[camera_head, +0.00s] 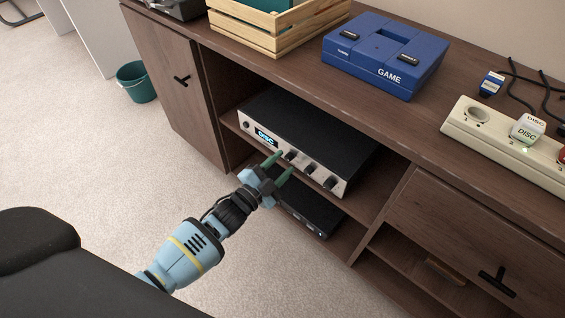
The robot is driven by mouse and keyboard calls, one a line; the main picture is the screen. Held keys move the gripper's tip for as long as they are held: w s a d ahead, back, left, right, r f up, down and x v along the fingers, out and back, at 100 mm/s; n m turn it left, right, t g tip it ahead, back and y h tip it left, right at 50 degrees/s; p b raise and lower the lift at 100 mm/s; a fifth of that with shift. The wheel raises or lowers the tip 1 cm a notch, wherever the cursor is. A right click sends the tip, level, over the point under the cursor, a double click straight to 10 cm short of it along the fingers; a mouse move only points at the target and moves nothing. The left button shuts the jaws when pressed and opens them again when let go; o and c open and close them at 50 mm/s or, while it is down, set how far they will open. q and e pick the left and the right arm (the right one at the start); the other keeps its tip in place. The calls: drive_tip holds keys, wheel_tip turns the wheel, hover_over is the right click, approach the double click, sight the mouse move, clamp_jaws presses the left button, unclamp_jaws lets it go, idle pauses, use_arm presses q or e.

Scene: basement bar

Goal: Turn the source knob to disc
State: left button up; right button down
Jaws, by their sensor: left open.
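The amplifier (305,132), a black box with a silver front, stands on the cabinet's open upper shelf. Its lit display (266,138) reads "DISC". Several dark knobs line its front; the one nearest the display (290,155) is beside my fingertips, with others (309,168) and (331,184) further right. Knob labels are too small to read, so I cannot tell which is the source knob. My left gripper (284,163) is open, its green fingers pointing at the front just below the nearest knob. Whether they touch it is unclear. My right gripper is out of view.
A flat black device (312,213) lies on the shelf below.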

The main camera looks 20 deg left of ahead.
use_arm(q)
drive_tip(key=p+v, duration=0.1)
drive_tip(key=v, duration=0.5)
drive_tip(key=shift+s, duration=0.3)
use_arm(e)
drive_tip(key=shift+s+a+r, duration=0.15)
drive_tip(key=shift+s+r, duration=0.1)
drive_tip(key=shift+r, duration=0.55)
use_arm(q)
drive_tip(key=shift+a, duration=0.1)
